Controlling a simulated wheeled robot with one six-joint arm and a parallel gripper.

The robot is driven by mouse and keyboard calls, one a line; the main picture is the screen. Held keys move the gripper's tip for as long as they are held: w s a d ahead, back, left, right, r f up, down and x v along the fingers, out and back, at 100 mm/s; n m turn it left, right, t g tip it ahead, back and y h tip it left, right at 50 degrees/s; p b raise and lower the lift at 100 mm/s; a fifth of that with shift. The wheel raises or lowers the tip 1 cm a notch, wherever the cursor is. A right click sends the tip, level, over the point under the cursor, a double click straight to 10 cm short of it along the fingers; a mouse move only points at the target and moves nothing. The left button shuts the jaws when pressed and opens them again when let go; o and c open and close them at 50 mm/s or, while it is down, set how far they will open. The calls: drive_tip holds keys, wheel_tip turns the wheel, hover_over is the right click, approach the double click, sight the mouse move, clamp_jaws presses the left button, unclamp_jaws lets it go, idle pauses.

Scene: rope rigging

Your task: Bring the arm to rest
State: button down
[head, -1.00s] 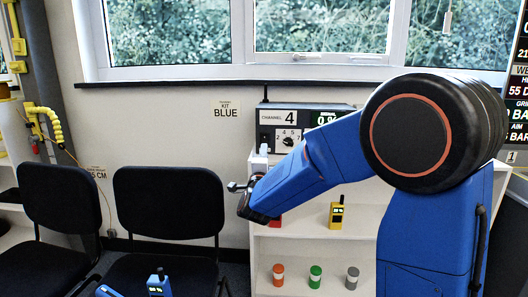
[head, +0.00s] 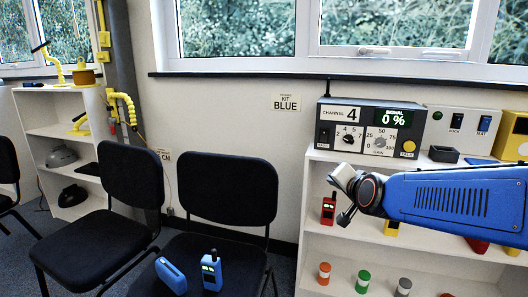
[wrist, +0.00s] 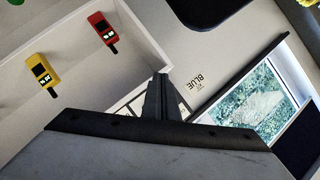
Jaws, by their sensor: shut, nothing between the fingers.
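My blue arm (head: 455,196) reaches in from the right in the head view, roughly level, in front of the white shelf unit. Its wrist end is near the shelf's left part, where the gripper is small and seen at an angle. In the wrist view my gripper (wrist: 161,98) shows as dark fingers pressed together, with nothing between them. The wrist view is tilted, showing the shelf, the wall and the window. The arm hides part of the shelf and most of a yellow radio.
A control box (head: 366,129) reading channel 4 and signal 0 % stands on the shelf top. A red radio (head: 328,209) is on the shelf below, with coloured cylinders lower down. Chairs (head: 222,190) stand left; one holds a blue radio (head: 211,270). A window (wrist: 255,97) is behind.

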drive_tip(key=s+d+f+n+g, duration=0.2)
drive_tip(key=s+f+g, duration=0.1)
drive_tip(key=s, duration=0.7)
drive_tip(key=s+d+f+n+g+h, duration=0.1)
drive_tip(key=s+d+f+n+g, duration=0.2)
drive_tip(key=s, duration=0.8)
drive_tip(key=s+d+f+n+g, duration=0.3)
drive_tip(key=s+f, duration=0.3)
drive_tip(key=s, duration=0.5)
drive_tip(key=shift+f+h, duration=0.3)
drive_tip(key=shift+h, duration=0.1)
